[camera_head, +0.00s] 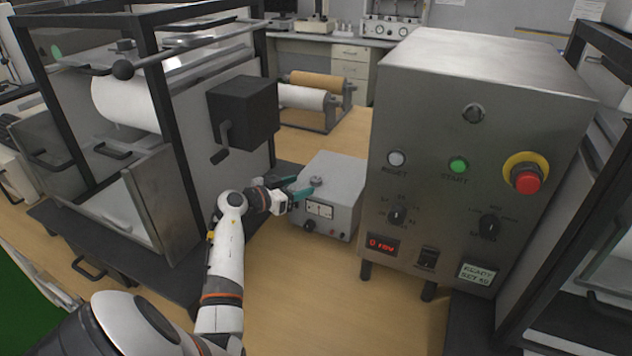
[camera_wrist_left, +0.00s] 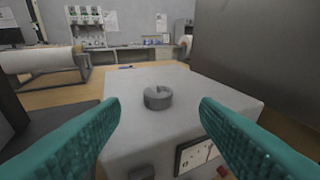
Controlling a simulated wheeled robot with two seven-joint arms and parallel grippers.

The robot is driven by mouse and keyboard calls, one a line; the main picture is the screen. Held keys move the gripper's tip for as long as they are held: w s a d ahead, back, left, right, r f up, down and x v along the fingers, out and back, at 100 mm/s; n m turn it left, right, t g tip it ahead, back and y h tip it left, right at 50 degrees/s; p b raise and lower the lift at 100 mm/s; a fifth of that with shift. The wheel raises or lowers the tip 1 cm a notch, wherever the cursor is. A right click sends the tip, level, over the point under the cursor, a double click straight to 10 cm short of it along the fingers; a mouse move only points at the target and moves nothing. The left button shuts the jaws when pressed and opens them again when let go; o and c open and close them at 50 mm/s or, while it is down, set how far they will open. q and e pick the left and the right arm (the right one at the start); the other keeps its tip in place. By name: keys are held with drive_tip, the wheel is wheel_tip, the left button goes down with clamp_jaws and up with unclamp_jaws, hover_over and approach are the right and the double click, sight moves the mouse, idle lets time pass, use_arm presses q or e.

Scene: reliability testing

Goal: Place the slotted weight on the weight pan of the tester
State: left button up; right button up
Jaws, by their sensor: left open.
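The slotted weight (camera_head: 316,181) is a small grey disc lying on top of a grey box-shaped instrument (camera_head: 338,176) on the bench. In the left wrist view the weight (camera_wrist_left: 157,98) shows a slot and lies ahead of the gap between my fingers. My left gripper (camera_head: 299,187) has teal fingers, is open and empty, and is just left of the weight, apart from it. The fingers also frame the left wrist view (camera_wrist_left: 158,104). I cannot make out the weight pan in either view. My right gripper is not in view.
A large steel control cabinet (camera_head: 470,130) with buttons and knobs stands right of the instrument. A dark-framed machine (camera_head: 160,110) with a white roll and black box (camera_head: 243,111) is at left. A roll stand (camera_head: 318,105) is behind. The wooden bench in front (camera_head: 300,290) is clear.

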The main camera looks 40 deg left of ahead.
sight(312, 181)
use_arm(q)
drive_tip(key=shift+w+a+f, duration=0.1)
drive_tip(key=shift+w+f, duration=0.05)
drive_tip(key=shift+w, duration=0.5)
drive_tip(key=x, duration=0.3)
drive_tip(key=shift+w, duration=0.75)
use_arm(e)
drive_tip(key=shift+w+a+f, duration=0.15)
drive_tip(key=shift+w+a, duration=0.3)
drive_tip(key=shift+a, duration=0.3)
use_arm(q)
drive_tip(key=shift+s, duration=0.1)
drive_tip(key=shift+c, duration=0.4)
drive_tip(key=c, duration=1.1)
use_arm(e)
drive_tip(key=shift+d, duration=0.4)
